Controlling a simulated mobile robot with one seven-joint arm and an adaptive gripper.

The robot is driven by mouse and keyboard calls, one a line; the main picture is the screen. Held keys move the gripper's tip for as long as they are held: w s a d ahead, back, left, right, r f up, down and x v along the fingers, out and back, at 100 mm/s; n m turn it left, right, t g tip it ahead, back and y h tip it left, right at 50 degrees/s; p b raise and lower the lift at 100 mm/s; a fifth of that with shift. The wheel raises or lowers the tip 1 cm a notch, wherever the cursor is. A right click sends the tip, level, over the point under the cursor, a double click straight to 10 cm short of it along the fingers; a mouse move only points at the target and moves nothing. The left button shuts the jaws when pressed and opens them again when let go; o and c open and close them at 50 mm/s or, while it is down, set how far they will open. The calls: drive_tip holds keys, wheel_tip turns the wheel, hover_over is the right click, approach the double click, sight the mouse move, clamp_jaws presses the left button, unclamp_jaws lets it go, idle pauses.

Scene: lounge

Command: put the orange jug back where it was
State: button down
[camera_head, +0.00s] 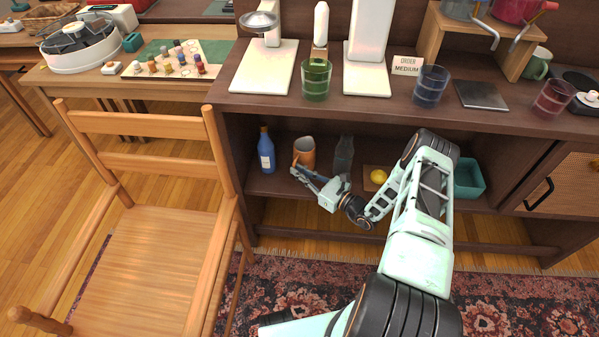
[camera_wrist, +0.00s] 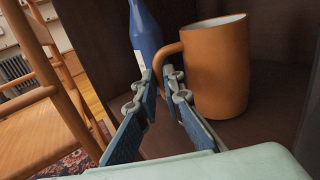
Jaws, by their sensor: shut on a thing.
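The orange jug (camera_head: 305,152) is upright in the low open shelf of the dark wooden cabinet, between a blue bottle and a dark glass bottle. It also shows large in the wrist view (camera_wrist: 220,70), with its handle towards the left. My gripper (camera_head: 296,168) reaches into the shelf from the front right. In the wrist view my gripper (camera_wrist: 163,78) has its fingers shut on the jug's handle. The jug's base looks to be at the shelf board (camera_head: 265,185), but I cannot tell whether it touches. The lower handle is partly hidden by the fingers.
The blue bottle (camera_head: 266,153) stands close left of the jug. The dark glass bottle (camera_head: 343,155) stands close right. A yellow ball (camera_head: 378,176) and a teal bin (camera_head: 469,178) are further right. The countertop (camera_head: 340,108) overhangs the shelf. A wooden chair (camera_head: 165,230) stands left.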

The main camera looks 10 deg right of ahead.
drive_tip(key=c, duration=2)
unclamp_jaws()
drive_tip(key=shift+f, duration=0.1)
drive_tip(key=shift+c, duration=0.2)
drive_tip(key=shift+r, duration=0.3)
drive_tip(key=v, duration=1.2)
drive_tip(key=shift+p, duration=0.45)
drive_tip(key=shift+f, duration=0.1)
